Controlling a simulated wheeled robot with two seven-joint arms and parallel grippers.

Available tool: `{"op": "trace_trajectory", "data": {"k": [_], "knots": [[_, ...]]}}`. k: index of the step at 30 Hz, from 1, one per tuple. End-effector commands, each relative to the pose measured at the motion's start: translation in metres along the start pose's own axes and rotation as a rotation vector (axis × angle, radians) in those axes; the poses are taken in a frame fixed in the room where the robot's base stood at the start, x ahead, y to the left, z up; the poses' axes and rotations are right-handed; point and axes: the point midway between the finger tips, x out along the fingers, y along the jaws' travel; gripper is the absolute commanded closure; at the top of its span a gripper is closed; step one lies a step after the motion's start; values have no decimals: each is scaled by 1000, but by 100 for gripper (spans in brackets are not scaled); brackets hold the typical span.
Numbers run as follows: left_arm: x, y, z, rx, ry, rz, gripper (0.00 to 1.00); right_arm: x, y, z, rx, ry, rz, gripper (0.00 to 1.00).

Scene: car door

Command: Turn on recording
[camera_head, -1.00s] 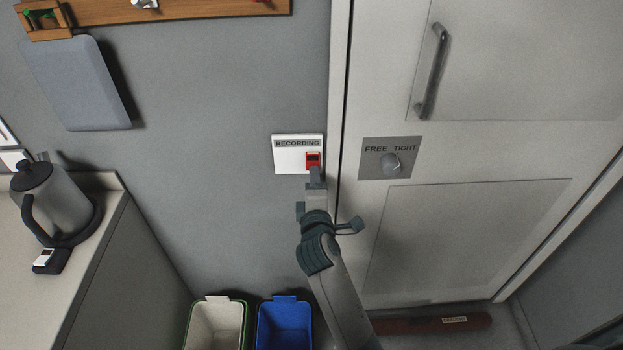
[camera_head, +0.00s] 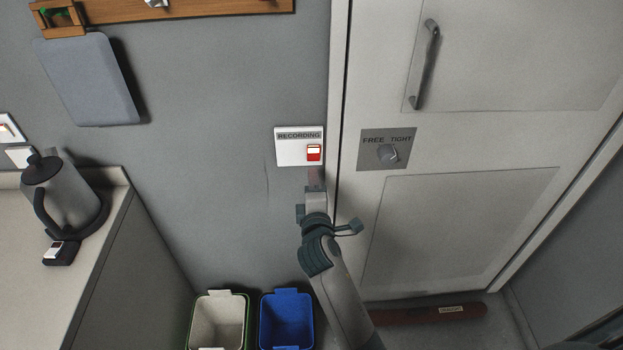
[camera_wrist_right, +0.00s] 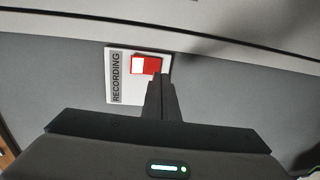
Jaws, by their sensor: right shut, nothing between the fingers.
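The white RECORDING plate (camera_head: 287,151) is on the grey wall, left of the door. Its small red rocker switch (camera_head: 314,153) sits at the plate's right side, with its upper part lit white. In the right wrist view the switch (camera_wrist_right: 146,65) shows one white half and one red half, beside the RECORDING label. My right gripper (camera_head: 316,175) is shut and empty. Its tips are just below the switch and plate in the head view, apart from the switch. In the wrist view the closed fingers (camera_wrist_right: 161,82) point at the plate's lower edge. My left gripper is not in view.
A door with a FREE/TIGHT knob (camera_head: 387,152) and a handle (camera_head: 425,65) is to the right. A counter with a kettle (camera_head: 72,200) is at left. White and blue bins (camera_head: 286,318) stand below.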

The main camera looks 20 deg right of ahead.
Motion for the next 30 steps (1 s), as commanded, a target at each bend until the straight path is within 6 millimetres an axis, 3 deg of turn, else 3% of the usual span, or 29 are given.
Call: {"op": "trace_trajectory", "data": {"k": [11,24,30], "knots": [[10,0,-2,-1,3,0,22,-26,-8,0,0,2,-1,100],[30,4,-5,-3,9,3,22,-83,-21,0,0,1,-1,100],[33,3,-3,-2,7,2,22,-96,-22,0,0,1,0,100]]}}
